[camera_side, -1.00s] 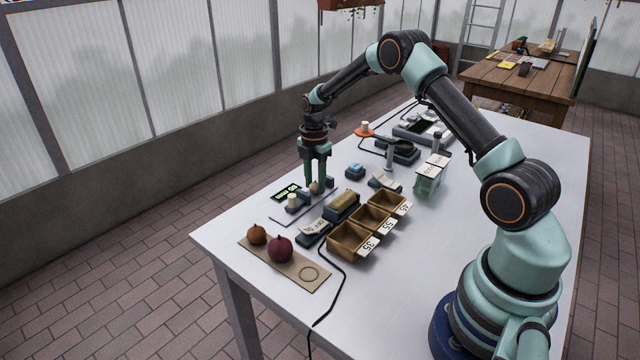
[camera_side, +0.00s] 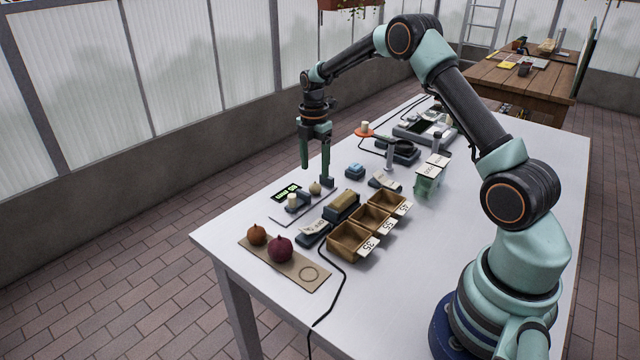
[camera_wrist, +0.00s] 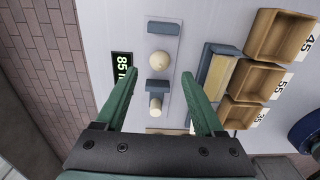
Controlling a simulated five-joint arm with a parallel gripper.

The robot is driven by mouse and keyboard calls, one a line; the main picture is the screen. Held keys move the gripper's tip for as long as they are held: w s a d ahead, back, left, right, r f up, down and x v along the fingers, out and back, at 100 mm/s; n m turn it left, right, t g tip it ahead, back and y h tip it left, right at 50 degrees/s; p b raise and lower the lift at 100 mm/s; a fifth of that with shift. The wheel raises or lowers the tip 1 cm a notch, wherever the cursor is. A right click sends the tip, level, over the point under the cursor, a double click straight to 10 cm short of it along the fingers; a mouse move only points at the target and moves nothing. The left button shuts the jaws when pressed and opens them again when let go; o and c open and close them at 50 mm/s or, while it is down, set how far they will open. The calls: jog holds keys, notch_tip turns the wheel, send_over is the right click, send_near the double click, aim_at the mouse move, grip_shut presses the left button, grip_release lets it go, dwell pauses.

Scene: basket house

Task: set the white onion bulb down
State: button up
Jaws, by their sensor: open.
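The white onion bulb (camera_side: 315,188) is small, round and cream-coloured. It rests on a grey gauge with a flat plate (camera_side: 284,217), in a gap between two dark blocks. The bulb (camera_wrist: 159,61) also shows in the wrist view, between the blocks and beyond my fingertips. My gripper (camera_side: 315,174) is open and empty above the gauge, its fingers wide apart and clear of the bulb. In the wrist view, my gripper (camera_wrist: 158,76) has its fingers spread on either side of the gauge. A small display (camera_wrist: 122,66) beside it reads 85.
Three open wooden boxes with cards 35 (camera_side: 350,243), 55 (camera_side: 370,219) and 45 (camera_side: 388,202) stand to the right. A brown board (camera_side: 314,279) in front bears an orange-brown bulb (camera_side: 257,234) and a dark red bulb (camera_side: 280,248). The table (camera_side: 440,235) is clear near my base.

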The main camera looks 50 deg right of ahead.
jog(key=s+a+r+m+t, duration=0.1)
jog(key=s+a+r+m, duration=0.3)
jog(key=r, duration=0.5)
jog(key=s+a+r+m+t, duration=0.25)
jog(key=a+r+m, duration=0.2)
jog(key=r, duration=0.45)
jog(key=s+a+m+t, duration=0.1)
jog(key=s+a+m, duration=0.3)
jog(key=s, duration=0.3)
jog(key=s+a+m+t, duration=0.1)
jog(key=s+a+m, duration=0.2)
jog(key=s+m, duration=0.2)
jog(key=s, duration=0.2)
jog(key=shift+s+a, duration=0.3)
jog(key=shift+a, duration=0.05)
